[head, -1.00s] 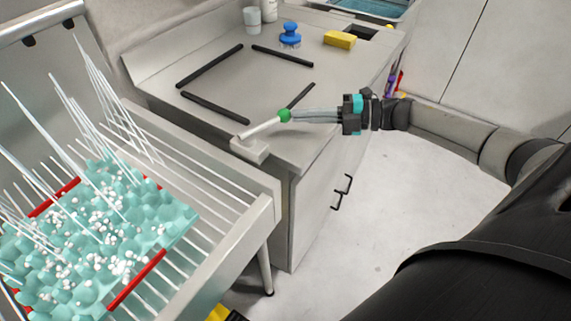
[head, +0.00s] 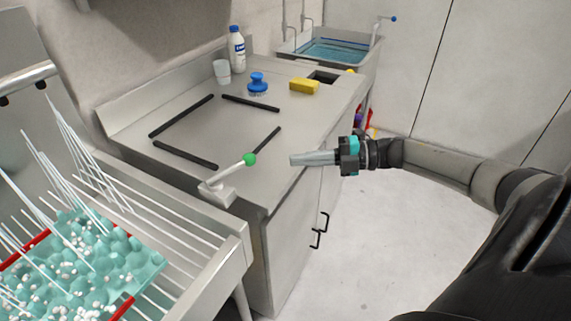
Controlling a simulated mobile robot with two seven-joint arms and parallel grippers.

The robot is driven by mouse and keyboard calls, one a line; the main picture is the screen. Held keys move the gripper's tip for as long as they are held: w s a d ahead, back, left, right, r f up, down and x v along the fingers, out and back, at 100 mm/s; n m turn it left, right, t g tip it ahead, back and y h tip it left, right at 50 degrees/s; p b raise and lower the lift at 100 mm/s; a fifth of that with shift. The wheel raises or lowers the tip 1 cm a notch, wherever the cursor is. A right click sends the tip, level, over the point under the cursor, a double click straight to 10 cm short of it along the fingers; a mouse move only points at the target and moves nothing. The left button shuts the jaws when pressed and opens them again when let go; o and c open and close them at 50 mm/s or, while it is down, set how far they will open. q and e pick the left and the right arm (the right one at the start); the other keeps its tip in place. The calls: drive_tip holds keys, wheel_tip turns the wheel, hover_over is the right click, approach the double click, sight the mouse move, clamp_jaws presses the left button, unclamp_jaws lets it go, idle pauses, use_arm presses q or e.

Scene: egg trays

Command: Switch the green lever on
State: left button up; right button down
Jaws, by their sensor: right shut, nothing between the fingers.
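The green-tipped lever (head: 250,160) stands on a small white base (head: 217,193) at the front corner of the steel counter, beside the rack. Its white rod slants up and to the right, ending in the green ball. My right gripper (head: 293,160) is shut and empty, a short way to the right of the green ball and apart from it. My left gripper is out of view.
A rack (head: 232,250) with a teal egg tray (head: 150,266) stands at the left. Black bars (head: 185,154) lie on the counter (head: 205,130). A cup (head: 222,72), blue brush (head: 257,84) and yellow sponge (head: 304,86) stand behind. A blue-tipped lever (head: 393,19) is by the sink (head: 335,52).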

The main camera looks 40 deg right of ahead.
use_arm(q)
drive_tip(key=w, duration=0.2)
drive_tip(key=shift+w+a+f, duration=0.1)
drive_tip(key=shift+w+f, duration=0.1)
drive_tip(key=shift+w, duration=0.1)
use_arm(e)
drive_tip(key=d, duration=0.1)
drive_tip(key=s+d, duration=0.1)
drive_tip(key=d, duration=0.1)
drive_tip(key=s+d, duration=0.1)
drive_tip(key=d, duration=0.1)
drive_tip(key=shift+r, duration=0.4)
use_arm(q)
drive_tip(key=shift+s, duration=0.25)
